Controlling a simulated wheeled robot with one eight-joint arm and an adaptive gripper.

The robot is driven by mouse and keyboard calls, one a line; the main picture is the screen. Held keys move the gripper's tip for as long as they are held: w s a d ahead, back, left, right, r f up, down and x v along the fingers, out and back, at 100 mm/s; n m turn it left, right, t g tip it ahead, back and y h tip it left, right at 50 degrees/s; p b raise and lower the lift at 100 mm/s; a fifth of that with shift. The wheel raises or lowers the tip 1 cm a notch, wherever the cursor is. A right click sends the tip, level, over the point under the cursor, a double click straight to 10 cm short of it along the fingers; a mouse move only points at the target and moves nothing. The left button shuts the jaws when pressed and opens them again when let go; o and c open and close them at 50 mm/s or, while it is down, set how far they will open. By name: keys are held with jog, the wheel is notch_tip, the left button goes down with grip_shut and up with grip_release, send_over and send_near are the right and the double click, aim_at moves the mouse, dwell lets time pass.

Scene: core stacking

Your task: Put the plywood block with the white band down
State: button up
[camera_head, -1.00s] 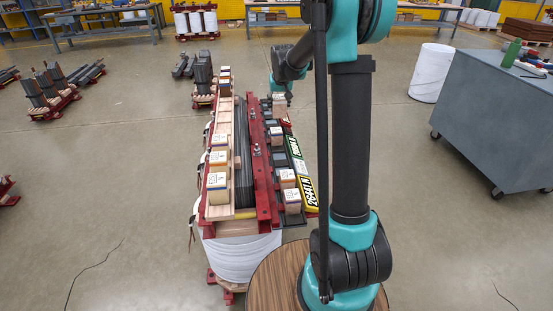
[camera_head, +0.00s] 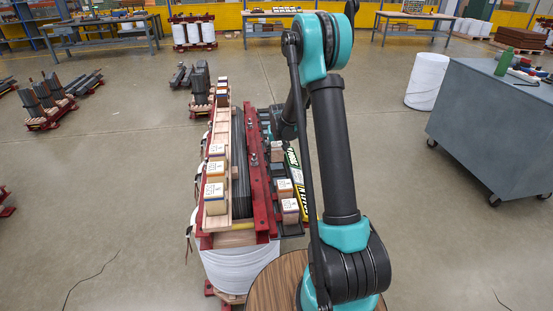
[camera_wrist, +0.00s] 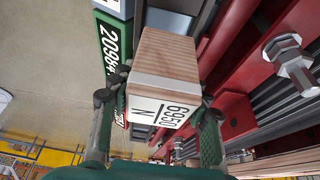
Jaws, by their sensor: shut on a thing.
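In the wrist view, the plywood block (camera_wrist: 165,60) has a white band across it and a white end label reading 6950 and N. My gripper (camera_wrist: 157,100) is shut on it, with one finger at each side. The block is over the narrow strip between a red beam (camera_wrist: 232,50) and a green number plate (camera_wrist: 112,45). I cannot tell whether it touches anything beneath. In the head view, my gripper (camera_head: 277,130) is partly hidden by my arm, above the right side of the core stand.
Bolts (camera_wrist: 295,68) stick up from the beam. A grey cabinet (camera_head: 490,115) stands right, with open floor between.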

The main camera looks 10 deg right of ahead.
aim_at(276, 157)
jog(key=shift+f, duration=2.25)
jog(key=o, duration=1.4)
jog(key=shift+f, duration=0.1)
